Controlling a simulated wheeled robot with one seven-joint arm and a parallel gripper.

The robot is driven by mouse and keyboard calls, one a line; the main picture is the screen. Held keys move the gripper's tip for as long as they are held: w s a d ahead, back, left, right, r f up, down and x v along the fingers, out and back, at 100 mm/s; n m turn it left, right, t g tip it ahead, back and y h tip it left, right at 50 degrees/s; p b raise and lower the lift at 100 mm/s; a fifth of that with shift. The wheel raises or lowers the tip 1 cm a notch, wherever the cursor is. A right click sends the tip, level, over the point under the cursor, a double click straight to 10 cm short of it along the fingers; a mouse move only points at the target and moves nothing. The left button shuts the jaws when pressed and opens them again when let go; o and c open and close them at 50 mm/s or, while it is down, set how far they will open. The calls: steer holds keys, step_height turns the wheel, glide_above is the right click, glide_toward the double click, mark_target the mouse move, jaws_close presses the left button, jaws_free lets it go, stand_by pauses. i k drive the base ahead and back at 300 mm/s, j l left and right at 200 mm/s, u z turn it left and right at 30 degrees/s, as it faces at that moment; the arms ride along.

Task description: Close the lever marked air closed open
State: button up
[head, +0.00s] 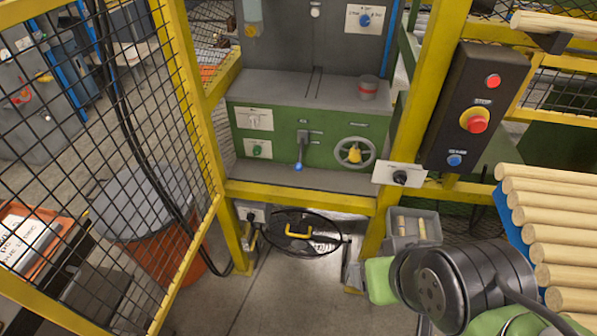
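A white plate with small lettering and a blue handle (365,20) is on the grey upper panel at the top. Its words are too small to read for certain, and I cannot tell its handle's position. A separate lever with a blue ball end (298,166) hangs down from a dark mount on the green machine front. I cannot tell for certain which one carries the air marking. My arm shows at the lower right, well below and to the right of both. My gripper is not in view.
Yellow frame posts and a mesh panel (120,150) stand around the opening. A handwheel (354,153) is right of the blue-ball lever. A control box (475,110) with red and blue buttons is on the right post. Wooden rods (550,215) are stacked at right.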

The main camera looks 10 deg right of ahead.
mark_target(297, 167)
steer(key=u, duration=0.45)
steer(key=i+u, duration=0.15)
steer(key=u, duration=0.25)
steer(key=i+u, duration=0.1)
steer(key=u, duration=0.75)
steer(key=i+l+u, duration=0.1)
steer(key=u, duration=0.35)
